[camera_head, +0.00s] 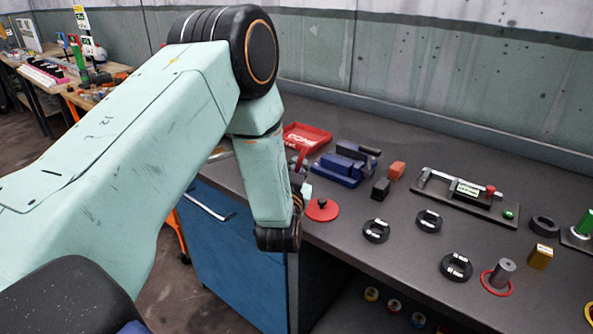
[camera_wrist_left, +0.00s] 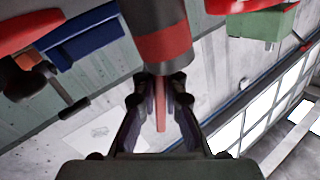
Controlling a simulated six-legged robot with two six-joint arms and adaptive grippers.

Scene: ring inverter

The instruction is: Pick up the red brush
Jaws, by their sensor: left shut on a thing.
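My left arm comes in from the left in the head view and hides part of the counter. My left gripper (camera_head: 301,178) is at the counter's left part, partly hidden behind its own wrist. In the left wrist view the gripper (camera_wrist_left: 160,102) is shut on a narrow red piece, which I take to be the red brush (camera_wrist_left: 160,112). A thin red part of the brush (camera_head: 302,156) shows above the gripper in the head view. Most of the brush is hidden. My right gripper is not in view.
A red tray (camera_head: 308,137), a blue block fixture (camera_head: 338,168) and a red disc with a black knob (camera_head: 322,210) are close to the gripper. Several black rings (camera_head: 376,231) and a grey fixture (camera_head: 466,193) lie to the right. A wall stands behind the counter.

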